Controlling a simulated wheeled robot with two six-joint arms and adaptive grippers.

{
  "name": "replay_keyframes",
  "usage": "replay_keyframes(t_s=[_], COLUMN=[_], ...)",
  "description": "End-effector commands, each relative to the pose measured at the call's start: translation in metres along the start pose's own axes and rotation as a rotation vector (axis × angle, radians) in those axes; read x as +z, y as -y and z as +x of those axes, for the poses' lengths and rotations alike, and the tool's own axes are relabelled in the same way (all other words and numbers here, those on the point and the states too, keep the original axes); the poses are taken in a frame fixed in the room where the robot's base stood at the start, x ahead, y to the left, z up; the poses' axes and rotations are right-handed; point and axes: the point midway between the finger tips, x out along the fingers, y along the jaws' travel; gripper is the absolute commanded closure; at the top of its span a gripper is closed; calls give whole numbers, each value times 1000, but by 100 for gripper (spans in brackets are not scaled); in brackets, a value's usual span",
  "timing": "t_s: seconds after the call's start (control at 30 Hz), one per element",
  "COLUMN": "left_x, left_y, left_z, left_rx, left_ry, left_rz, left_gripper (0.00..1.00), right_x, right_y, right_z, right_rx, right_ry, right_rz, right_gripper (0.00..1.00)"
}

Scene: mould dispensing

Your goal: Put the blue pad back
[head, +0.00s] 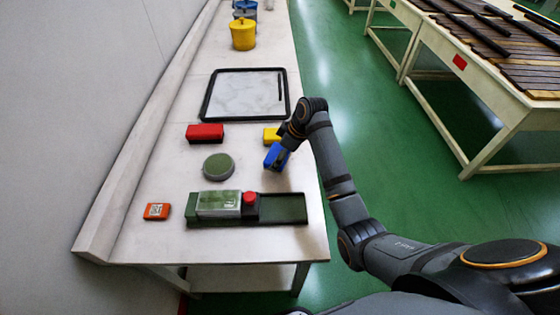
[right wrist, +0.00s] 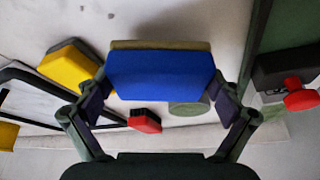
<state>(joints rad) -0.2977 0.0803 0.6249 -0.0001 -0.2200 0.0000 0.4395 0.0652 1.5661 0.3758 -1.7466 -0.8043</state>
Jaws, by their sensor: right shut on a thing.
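The blue pad (head: 273,158) is near the right edge of the white table in the head view. It fills the upper middle of the right wrist view (right wrist: 160,76), with a thin olive layer along its far edge. My right gripper (head: 281,147) is shut on the blue pad, with a finger at each end of it (right wrist: 162,95). The pad looks tilted and seems to be held above the table; the gap is hard to judge. A yellow pad (head: 270,134) lies just behind, partly hidden by my gripper. A red pad (head: 205,133) lies to the left. My left gripper is not in view.
A green disc (head: 218,166) lies left of the blue pad. In front is a green tray (head: 283,208) with a clear-sided block and red knob (head: 250,197). An orange box (head: 157,211) is front left. A black-framed tray (head: 244,92) and yellow pot (head: 243,35) stand behind.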

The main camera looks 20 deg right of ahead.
Motion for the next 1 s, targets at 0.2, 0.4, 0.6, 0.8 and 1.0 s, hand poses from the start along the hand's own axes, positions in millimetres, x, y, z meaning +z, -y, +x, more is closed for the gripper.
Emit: replay_keyframes(t_s=[0.2, 0.4, 0.6, 0.8, 1.0], left_x=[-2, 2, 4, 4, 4], left_y=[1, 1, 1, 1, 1], left_z=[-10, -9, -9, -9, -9], left_rx=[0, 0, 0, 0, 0], left_ry=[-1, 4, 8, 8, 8], left_rz=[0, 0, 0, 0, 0], left_gripper=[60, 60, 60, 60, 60], right_x=[11, 12, 13, 13, 12], right_y=[-2, -2, -2, -2, -2], right_z=[28, 31, 33, 33, 30], right_rx=[-2, 0, 0, -1, 0], right_ry=[2, 1, 1, 1, 1], right_rz=[1, 0, 0, 0, 0], right_gripper=[32, 32, 1, 0, 0])
